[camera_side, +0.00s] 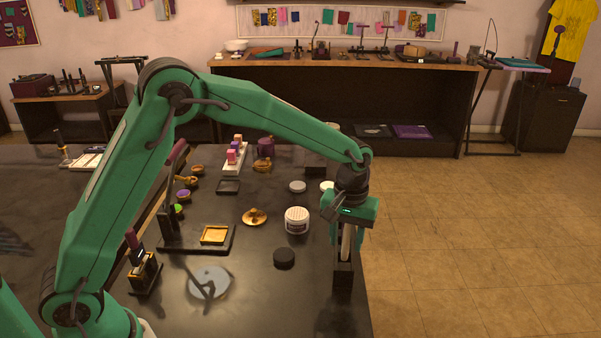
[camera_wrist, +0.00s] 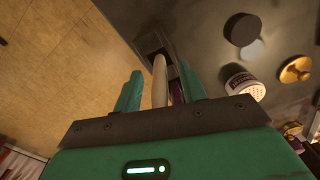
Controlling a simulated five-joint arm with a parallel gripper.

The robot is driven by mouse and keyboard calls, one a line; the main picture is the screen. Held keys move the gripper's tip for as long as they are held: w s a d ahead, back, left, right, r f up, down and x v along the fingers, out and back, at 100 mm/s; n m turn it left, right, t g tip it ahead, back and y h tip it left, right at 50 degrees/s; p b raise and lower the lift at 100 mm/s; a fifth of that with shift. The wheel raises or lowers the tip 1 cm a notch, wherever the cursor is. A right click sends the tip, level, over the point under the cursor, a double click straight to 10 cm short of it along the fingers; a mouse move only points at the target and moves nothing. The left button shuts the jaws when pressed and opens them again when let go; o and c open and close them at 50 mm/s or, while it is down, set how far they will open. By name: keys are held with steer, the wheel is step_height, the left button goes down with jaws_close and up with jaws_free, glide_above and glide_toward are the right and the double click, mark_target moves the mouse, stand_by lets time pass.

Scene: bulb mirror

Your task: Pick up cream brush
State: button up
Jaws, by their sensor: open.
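The cream brush (camera_wrist: 160,82) stands in a dark block-like holder (camera_side: 343,280) at the right edge of the black table. My gripper (camera_wrist: 159,71) is open, with one green finger on each side of the cream handle in the wrist view. In the side view, my gripper (camera_side: 346,243) is directly above the holder, pointing down, and the cream handle (camera_side: 347,240) shows between its fingers. I cannot tell whether either finger touches it. The holder (camera_wrist: 152,44) also shows in the wrist view. The brush's lower end is hidden.
A dark purple handle (camera_wrist: 178,93) is close beside the right finger.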

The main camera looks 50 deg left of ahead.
steer(key=shift+f, duration=0.4)
jaws_close()
steer(key=shift+r, duration=0.1)
steer(key=shift+r, duration=4.95)
